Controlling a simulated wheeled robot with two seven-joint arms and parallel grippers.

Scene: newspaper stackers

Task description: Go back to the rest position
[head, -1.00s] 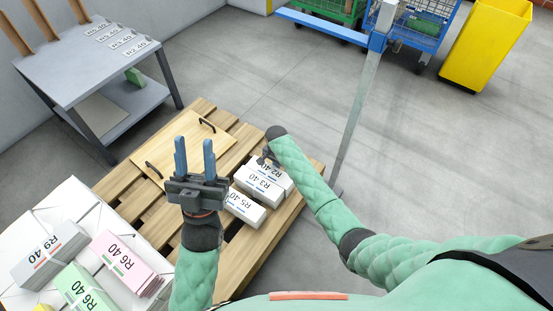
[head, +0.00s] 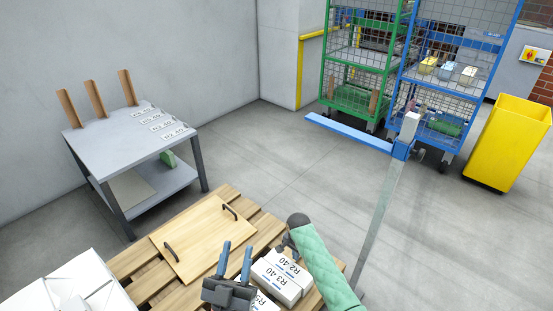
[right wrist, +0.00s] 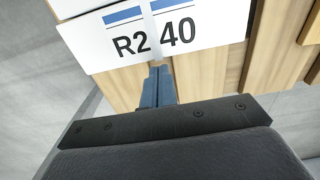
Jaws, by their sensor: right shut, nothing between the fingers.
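My left gripper (head: 237,246) is open and empty, its two blue fingers pointing up over the pallet at the bottom of the head view. My right gripper (right wrist: 158,72) is shut and empty in the right wrist view. Its fingertips are close to the lower edge of the white R2 40 bundle (right wrist: 185,34); I cannot tell whether they touch. In the head view the right gripper (head: 285,244) is mostly hidden behind its forearm, beside the R2 40 bundle (head: 293,268). The R3 40 bundle (head: 272,280) lies beside it.
The wooden pallet (head: 148,288) carries a board with two handles (head: 200,243). A grey table (head: 110,150) stands at the left. A white stack (head: 75,285) is at lower left. A blue cart (head: 400,130) and yellow bin (head: 505,145) stand at the back right. Open floor lies between.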

